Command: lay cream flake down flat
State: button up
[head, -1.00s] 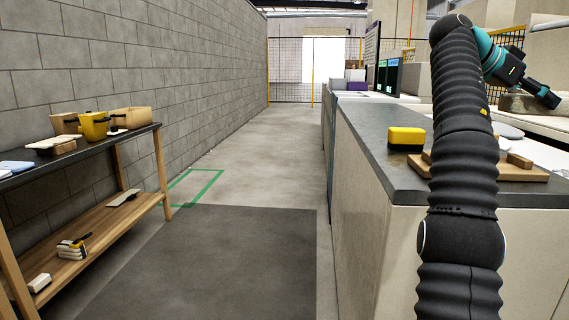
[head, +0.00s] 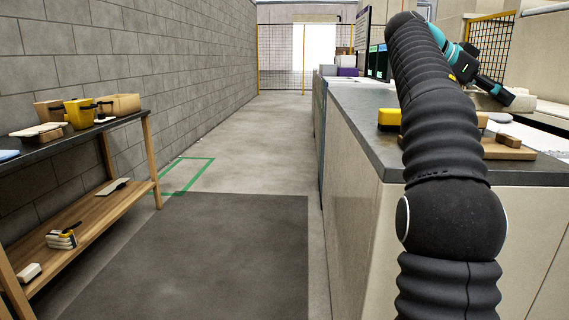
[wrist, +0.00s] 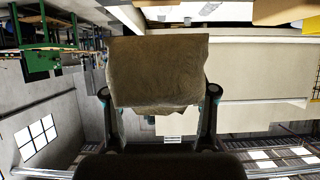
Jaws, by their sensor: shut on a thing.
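The cream flake (wrist: 158,72) is a tan, rough-edged slab that fills the middle of the wrist view. My gripper (wrist: 160,98) is shut on it, with one dark finger at each side. In the head view, my gripper (head: 508,97) is at the upper right, beyond the counter's near part. A pale, stone-like piece (head: 484,102) shows beside it there, partly hidden by my arm. The flake seems held in the air; I cannot tell what lies directly under it.
A dark-topped counter (head: 352,125) runs along the right, bearing a yellow block (head: 388,119) and a wooden board (head: 522,153), both partly behind my arm. A wooden shelf (head: 120,196) with containers stands left. The floor between is clear.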

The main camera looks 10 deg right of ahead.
jog(key=a+f, duration=0.1)
jog(key=a+f+b, duration=0.1)
jog(key=a, duration=0.1)
jog(key=w+a+f, duration=0.1)
jog(key=a, duration=0.1)
jog(key=shift+f, duration=0.1)
notch_tip(320, 180, down, 2)
jog(key=shift+f+b, duration=0.1)
jog(key=shift+b, duration=0.5)
jog(key=shift+f, duration=0.6)
jog(key=shift+r, duration=0.1)
